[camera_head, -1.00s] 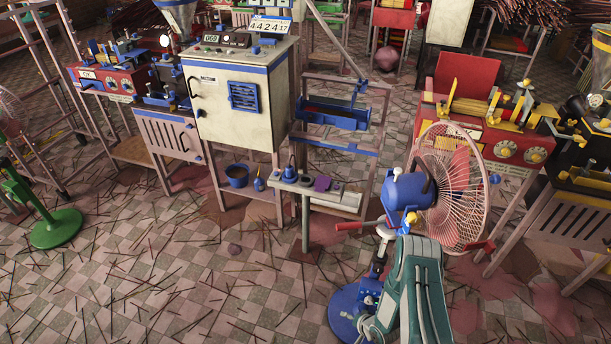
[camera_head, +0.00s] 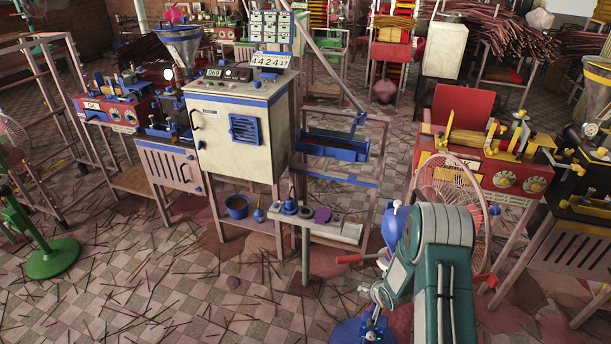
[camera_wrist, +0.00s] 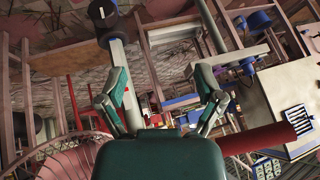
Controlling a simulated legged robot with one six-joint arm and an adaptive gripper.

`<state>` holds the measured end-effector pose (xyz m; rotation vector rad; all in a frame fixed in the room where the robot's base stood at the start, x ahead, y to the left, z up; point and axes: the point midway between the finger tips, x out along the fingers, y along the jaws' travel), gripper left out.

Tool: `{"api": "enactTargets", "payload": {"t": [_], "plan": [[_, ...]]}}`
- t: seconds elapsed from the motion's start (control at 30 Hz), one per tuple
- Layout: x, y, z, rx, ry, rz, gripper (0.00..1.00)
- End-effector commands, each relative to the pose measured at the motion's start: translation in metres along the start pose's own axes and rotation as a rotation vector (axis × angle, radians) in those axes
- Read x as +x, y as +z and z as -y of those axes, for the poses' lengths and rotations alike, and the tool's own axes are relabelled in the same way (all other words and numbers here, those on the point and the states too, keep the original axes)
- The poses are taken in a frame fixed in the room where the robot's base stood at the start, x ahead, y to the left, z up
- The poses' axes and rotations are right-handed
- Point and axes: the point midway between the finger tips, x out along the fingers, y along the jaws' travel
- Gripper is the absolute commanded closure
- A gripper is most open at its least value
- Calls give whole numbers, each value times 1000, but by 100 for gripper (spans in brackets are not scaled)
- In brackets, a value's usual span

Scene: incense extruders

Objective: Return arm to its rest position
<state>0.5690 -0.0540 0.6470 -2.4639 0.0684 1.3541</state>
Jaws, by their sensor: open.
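My teal arm shows at the lower right of the head view, in front of a pedestal fan. In the wrist view, my gripper (camera_wrist: 160,78) has its two teal-and-grey fingers well apart, with nothing held between them. The view beyond the fingers is tilted. In the head view the fingers are mostly hidden behind my arm and cannot be made out clearly.
The fan (camera_head: 450,180), with its pale wire cage and blue motor, stands just behind my arm. A narrow bench (camera_head: 335,229) with small parts and a white cabinet (camera_head: 240,150) are left of it. A red machine (camera_head: 490,160) stands right. Sticks litter the tiled floor at left.

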Motion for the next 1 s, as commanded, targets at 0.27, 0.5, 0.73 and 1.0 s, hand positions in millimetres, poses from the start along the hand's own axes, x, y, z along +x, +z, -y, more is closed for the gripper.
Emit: {"api": "enactTargets", "payload": {"t": [0.27, 0.5, 0.73, 1.0], "plan": [[-90, -68, 24, -74, 97, -31, 14], [-162, -99, 42, -111, 156, -41, 14], [-239, -112, 59, -142, 201, -41, 14], [-336, -104, 80, -174, 231, -28, 14]]}}
